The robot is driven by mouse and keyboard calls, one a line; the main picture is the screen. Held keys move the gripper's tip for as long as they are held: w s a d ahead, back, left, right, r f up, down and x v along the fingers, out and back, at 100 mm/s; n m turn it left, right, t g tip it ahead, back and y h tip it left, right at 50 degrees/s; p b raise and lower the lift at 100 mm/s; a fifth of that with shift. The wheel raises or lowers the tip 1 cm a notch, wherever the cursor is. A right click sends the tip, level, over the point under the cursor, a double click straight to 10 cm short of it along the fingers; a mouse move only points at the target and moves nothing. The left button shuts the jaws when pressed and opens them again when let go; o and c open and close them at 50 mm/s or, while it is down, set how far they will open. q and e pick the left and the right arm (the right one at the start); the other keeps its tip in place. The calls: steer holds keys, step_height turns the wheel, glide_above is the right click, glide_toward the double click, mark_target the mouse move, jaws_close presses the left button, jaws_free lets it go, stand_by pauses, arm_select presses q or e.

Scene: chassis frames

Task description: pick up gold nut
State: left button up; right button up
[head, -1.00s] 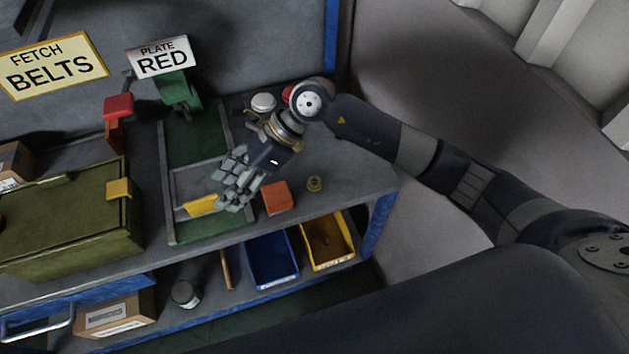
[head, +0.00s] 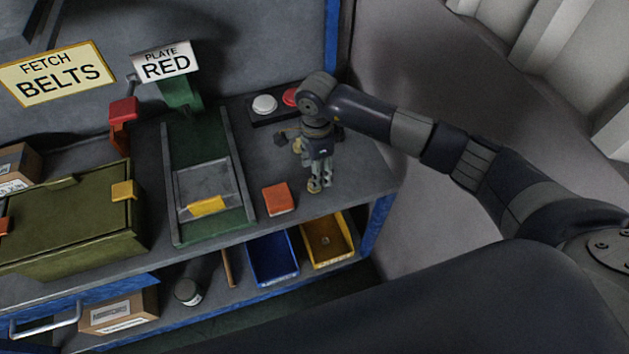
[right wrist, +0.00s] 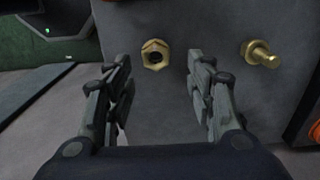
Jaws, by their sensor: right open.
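The gold nut (right wrist: 155,54) shows in the right wrist view on the grey bench top, hole facing up. It is just beyond the fingertips of my right gripper (right wrist: 158,75), roughly between their lines. This gripper is open, with nothing between its fingers. A gold bolt (right wrist: 262,54) lies to the right of the nut. In the head view my right gripper (head: 319,186) hangs over the bench right of an orange block (head: 278,198), and the nut is not clearly visible there. My left gripper is not in view.
A green track with a grey frame (head: 228,165) and a yellow piece (head: 207,206) lies left of the block. Behind the gripper are a white button (head: 264,104) and a red button (head: 290,97). Blue (head: 272,278) and yellow (head: 326,258) bins sit below the bench edge.

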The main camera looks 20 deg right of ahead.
steer(key=f, duration=0.1)
steer(key=f+p, duration=0.1)
steer(key=f, duration=0.1)
steer(key=shift+s+a+f+p, duration=0.2)
steer(key=shift+s+p, duration=0.1)
steer(key=shift+p, duration=0.05)
steer(key=shift+w+f, duration=0.1)
steer(key=shift+f, duration=0.35)
steer(key=shift+c, duration=0.2)
steer(key=c, duration=1.1)
steer(key=shift+r, duration=0.1)
